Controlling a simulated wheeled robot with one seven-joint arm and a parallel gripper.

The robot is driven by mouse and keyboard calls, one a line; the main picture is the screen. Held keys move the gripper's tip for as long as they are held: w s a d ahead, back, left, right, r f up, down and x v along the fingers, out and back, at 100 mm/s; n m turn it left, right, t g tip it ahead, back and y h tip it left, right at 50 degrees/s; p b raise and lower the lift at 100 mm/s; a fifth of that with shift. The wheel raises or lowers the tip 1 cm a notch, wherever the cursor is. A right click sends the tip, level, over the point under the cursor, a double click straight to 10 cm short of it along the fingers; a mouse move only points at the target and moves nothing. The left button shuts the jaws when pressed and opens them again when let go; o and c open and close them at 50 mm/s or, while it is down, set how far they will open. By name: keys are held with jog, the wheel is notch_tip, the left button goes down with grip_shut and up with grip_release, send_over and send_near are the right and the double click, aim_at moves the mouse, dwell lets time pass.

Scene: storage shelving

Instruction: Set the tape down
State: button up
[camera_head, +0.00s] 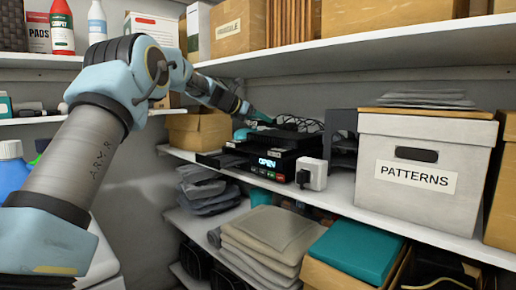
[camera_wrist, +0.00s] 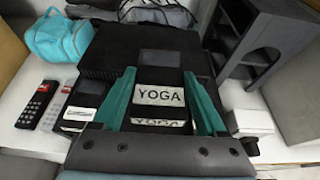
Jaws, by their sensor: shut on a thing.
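The tape (camera_wrist: 160,66) is black with a white label reading YOGA. In the wrist view it lies between the two teal fingers of my gripper (camera_wrist: 160,74), which is shut on it. A second, partly hidden YOGA label, perhaps a reflection, shows just below. Behind the tape is a broad black device. In the head view my gripper (camera_head: 260,117) reaches over the middle shelf, above a black player (camera_head: 276,160) whose lit display reads OPEN. The tape is hard to pick out there. I cannot tell whether it touches the surface under it.
Remotes (camera_wrist: 38,105) and a teal bag (camera_wrist: 60,36) lie left of the device. A black organizer (camera_wrist: 258,42) stands right. A white adapter (camera_head: 312,173) sits by the player. The PATTERNS box (camera_head: 376,150) stands right on the shelf, with the upper shelf (camera_head: 350,45) overhead.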

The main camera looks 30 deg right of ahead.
send_over(263, 152)
jog(key=f, duration=0.5)
jog(key=shift+w+d+f, duration=0.2)
jog(key=shift+w+f, duration=0.05)
jog(key=shift+f, duration=2.1)
jog(key=shift+f, duration=0.15)
jog(key=o, duration=1.2)
jog(key=shift+a+r, duration=0.1)
jog(key=shift+r, duration=0.15)
jog(key=b+v, duration=0.4)
jog(key=v, duration=0.7)
jog(key=shift+s+a, duration=0.2)
jog(key=shift+a, duration=0.2)
